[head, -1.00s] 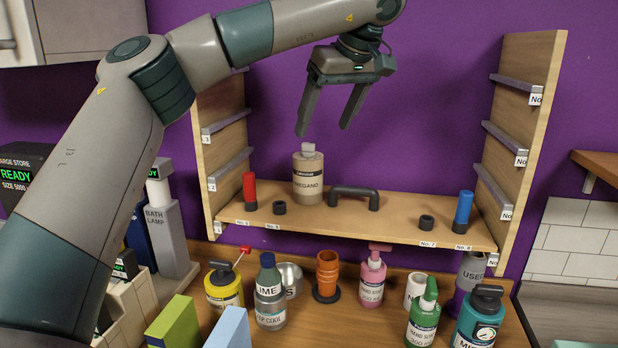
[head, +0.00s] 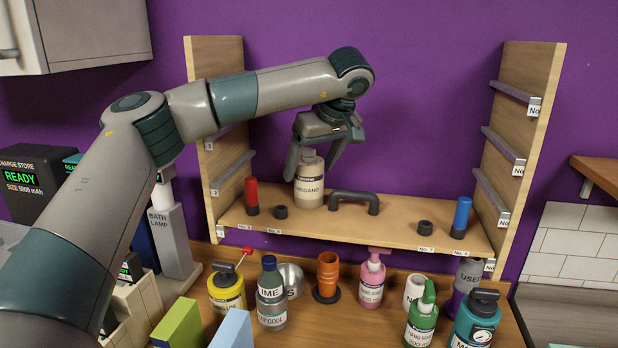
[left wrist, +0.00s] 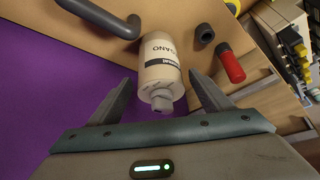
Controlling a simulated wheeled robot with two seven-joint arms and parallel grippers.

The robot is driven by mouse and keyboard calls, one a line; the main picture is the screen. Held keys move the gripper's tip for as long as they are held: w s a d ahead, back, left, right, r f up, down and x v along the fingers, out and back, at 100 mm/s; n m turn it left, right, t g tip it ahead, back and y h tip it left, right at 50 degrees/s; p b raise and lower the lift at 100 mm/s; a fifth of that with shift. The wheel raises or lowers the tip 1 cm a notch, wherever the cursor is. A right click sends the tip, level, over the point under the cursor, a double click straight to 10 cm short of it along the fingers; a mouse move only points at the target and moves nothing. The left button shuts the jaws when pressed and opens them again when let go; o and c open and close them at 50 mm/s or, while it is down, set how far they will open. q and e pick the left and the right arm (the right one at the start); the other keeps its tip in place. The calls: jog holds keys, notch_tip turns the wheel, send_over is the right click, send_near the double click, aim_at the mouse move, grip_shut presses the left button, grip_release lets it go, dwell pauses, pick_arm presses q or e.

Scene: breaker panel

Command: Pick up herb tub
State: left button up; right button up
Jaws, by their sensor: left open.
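The herb tub (head: 309,187) is a beige tub labelled oregano, upright on the wooden shelf board. My left gripper (head: 310,176) is open and comes down from above around the tub's upper part, with one finger at its left and the other at its right. My right gripper is not in view.
On the shelf board (head: 400,230), a red cylinder (head: 251,196) and a dark ring stand left of the tub. A dark handle (head: 354,200) is close at its right, and a blue cylinder (head: 461,217) is farther right. Several bottles stand on the counter below.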

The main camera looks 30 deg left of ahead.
aim_at(305, 181)
pick_arm(q)
jog(key=shift+w+a+f, duration=0.1)
jog(key=shift+f, duration=0.2)
jog(key=shift+w+a+f+p, duration=0.1)
jog(key=shift+a+f+p, duration=0.2)
jog(key=shift+f+p, duration=0.35)
jog(key=p+x, duration=0.1)
jog(key=x, duration=0.1)
jog(key=shift+w+a+f+p, duration=0.1)
jog(key=shift+a+f+p, duration=0.1)
jog(key=shift+f+p, duration=0.15)
jog(key=shift+w+a+f, duration=0.1)
jog(key=shift+a+f, duration=0.05)
jog(key=shift+f, duration=0.3)
jog(key=c, duration=1.2)
jog(key=shift+c, duration=0.2)
